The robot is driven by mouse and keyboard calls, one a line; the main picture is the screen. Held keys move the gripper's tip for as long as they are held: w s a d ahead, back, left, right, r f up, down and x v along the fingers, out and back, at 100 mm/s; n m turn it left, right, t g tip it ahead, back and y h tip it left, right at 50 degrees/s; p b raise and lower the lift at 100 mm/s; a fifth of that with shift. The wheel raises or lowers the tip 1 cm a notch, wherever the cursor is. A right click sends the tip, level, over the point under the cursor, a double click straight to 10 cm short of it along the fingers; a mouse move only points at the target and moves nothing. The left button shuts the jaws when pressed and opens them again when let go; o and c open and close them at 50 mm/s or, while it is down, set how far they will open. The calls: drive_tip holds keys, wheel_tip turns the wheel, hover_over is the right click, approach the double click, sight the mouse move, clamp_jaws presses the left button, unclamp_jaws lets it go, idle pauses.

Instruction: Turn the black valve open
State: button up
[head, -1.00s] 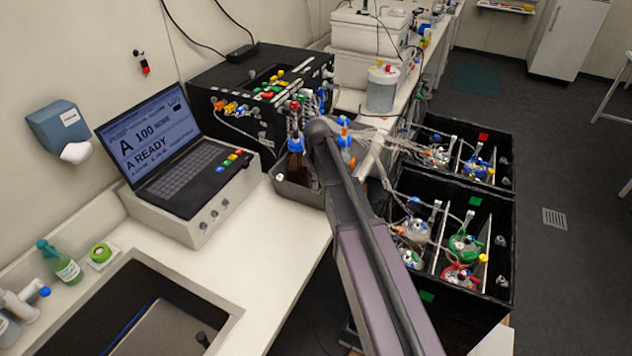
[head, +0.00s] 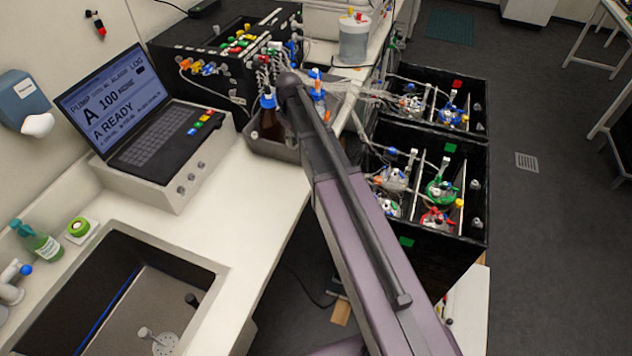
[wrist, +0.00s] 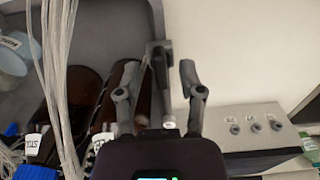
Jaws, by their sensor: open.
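I cannot single out the black valve for certain in either view. In the wrist view my gripper (wrist: 161,68) is open, its two fingers apart. A dark grey, T-shaped piece (wrist: 159,48) shows between the fingers, with a pale tip below it; I cannot tell whether it is the valve or whether it touches a finger. Brown bottles lie left of the fingers in a grey tray (wrist: 92,30). In the head view my arm reaches over the tray (head: 262,143), and the gripper is hidden. Colored valves (head: 242,42) sit on the black box (head: 172,50) behind.
Thin tubes (wrist: 58,90) hang left of my gripper. The laptop unit (head: 160,170) stands left of the tray. Black crates (head: 455,220) with colored-capped vessels stand right of my arm. A sink (head: 205,300) is in front. The white counter (head: 235,215) between is clear.

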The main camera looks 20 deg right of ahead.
drive_tip(key=m, duration=0.8)
drive_tip(key=shift+m, duration=0.3)
drive_tip(key=m, duration=0.4)
drive_tip(key=shift+m, duration=0.3)
drive_tip(key=m, duration=0.4)
wheel_tip(320, 180, up, 14)
drive_tip(key=p, duration=1.4)
drive_tip(key=s+d+f+n+b, duration=0.1)
drive_tip(key=s+f+n+b, duration=0.2)
drive_tip(key=s+f+b, duration=0.4)
drive_tip(key=s+d+f+n+b, duration=0.1)
drive_tip(key=s+f+n+b, duration=0.3)
drive_tip(key=s+f+b, duration=0.4)
drive_tip(key=shift+s+d, duration=0.35)
drive_tip(key=shift+s, duration=3.25)
drive_tip(key=w+a+r+n+p, duration=0.1)
drive_tip(key=w+r+p, duration=0.6)
drive_tip(key=w, duration=0.4)
drive_tip(key=w+a+r+n+p, duration=0.1)
drive_tip(key=w+r+p, duration=0.6)
drive_tip(key=w, duration=0.4)
drive_tip(key=shift+w+a+r+p, duration=0.15)
drive_tip(key=shift+a+r+p, duration=0.2)
drive_tip(key=shift+r+p, duration=0.1)
